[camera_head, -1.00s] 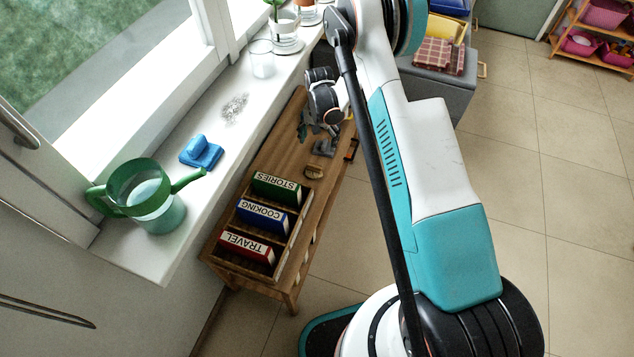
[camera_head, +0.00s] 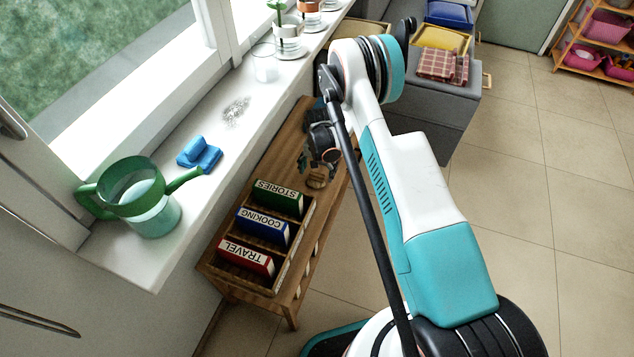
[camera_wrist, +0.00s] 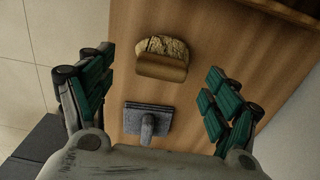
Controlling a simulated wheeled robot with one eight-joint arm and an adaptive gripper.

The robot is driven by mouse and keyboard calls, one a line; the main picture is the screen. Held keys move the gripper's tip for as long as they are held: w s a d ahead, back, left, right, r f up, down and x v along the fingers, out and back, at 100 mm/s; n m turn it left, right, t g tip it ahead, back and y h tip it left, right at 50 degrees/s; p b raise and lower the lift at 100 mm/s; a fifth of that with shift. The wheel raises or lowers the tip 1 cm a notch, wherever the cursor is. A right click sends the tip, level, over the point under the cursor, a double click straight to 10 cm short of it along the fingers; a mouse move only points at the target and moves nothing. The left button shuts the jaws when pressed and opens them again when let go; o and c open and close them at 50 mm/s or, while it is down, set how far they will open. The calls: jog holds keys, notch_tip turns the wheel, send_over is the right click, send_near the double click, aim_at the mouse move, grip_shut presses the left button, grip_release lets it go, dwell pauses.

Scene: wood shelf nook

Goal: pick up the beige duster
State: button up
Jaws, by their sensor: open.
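The beige duster (camera_wrist: 162,58) lies on the wooden shelf top in the wrist view, with a rough, mottled upper part and a smooth tan lower part. In the head view the duster (camera_head: 317,181) sits just beyond the green book, partly hidden by my gripper. My gripper (camera_wrist: 159,92) is open and empty above the shelf. Its green-padded fingers stand to the left and right, with the duster between them but farther ahead. In the head view my gripper (camera_head: 321,158) hangs close above and behind the duster.
A grey block-shaped tool with a handle (camera_wrist: 148,120) lies nearer the wrist, below the duster in that view. A wooden rack holds the STORIES (camera_head: 278,197), COOKING (camera_head: 263,227) and TRAVEL (camera_head: 246,257) books. The windowsill holds a green watering can (camera_head: 150,205) and a blue item (camera_head: 199,154).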

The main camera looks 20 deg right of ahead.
aim_at(317, 174)
notch_tip(317, 174, down, 4)
jog(key=shift+a+f+b, duration=0.1)
jog(key=shift+b, duration=0.8)
jog(key=c, duration=1.1)
jog(key=shift+c, duration=0.2)
notch_tip(317, 174, up, 20)
jog(key=p, duration=0.7)
